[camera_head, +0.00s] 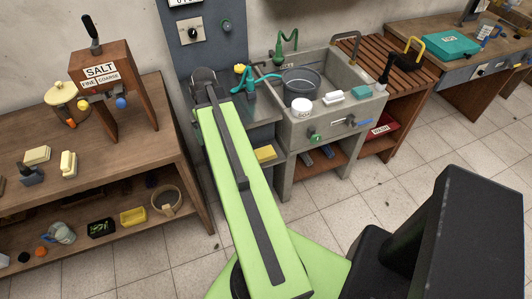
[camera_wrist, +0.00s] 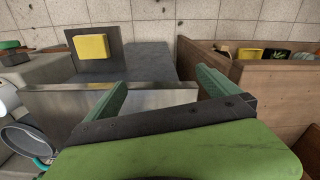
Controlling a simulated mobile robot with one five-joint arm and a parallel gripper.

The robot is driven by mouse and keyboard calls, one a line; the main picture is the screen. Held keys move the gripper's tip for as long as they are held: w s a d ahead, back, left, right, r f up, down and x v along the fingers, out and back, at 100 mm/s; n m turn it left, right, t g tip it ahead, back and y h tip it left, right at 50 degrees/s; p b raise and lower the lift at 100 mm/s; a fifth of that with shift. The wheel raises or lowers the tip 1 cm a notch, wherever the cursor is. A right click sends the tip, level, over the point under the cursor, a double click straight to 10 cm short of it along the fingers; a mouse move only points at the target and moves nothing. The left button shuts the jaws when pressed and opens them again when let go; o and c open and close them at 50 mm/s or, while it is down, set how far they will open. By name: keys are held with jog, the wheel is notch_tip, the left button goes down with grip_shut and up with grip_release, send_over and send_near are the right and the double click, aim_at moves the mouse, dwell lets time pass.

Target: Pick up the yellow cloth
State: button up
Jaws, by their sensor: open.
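The yellow cloth seems to be the yellow folded-looking piece (camera_head: 265,153) low at the front of the grey counter, left of the sink; it also shows in the wrist view (camera_wrist: 91,47), lying against a dark panel. Whether it is cloth or sponge is hard to tell. My gripper (camera_wrist: 162,80) is open, its two green fingers apart with nothing between them. It is over the grey counter, and the yellow piece is beyond the fingers, to their upper left in the wrist view. In the head view, my arm hides the gripper.
A concrete sink (camera_head: 337,128) with a dark pot (camera_head: 301,83) stands right of my arm. A wooden bench (camera_head: 140,150) with a salt dispenser (camera_head: 103,75) stands left. A metal edge (camera_wrist: 100,87) runs below the fingers. Tiled floor is clear in front.

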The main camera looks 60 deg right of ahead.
jog(key=s+d+m, duration=0.2)
jog(key=s+d, duration=1.2)
jog(key=b, duration=1.2)
send_over(265, 152)
jog(key=f, duration=1.2)
jog(key=shift+s+a+f, duration=0.1)
jog(key=shift+s, duration=0.1)
notch_tip(265, 152, down, 5)
jog(key=b, duration=0.5)
jog(key=shift+w+f+b, duration=0.1)
jog(key=shift+b, duration=0.2)
jog(key=shift+r, duration=0.2)
jog(key=shift+c, duration=0.3)
jog(key=c, duration=1.2)
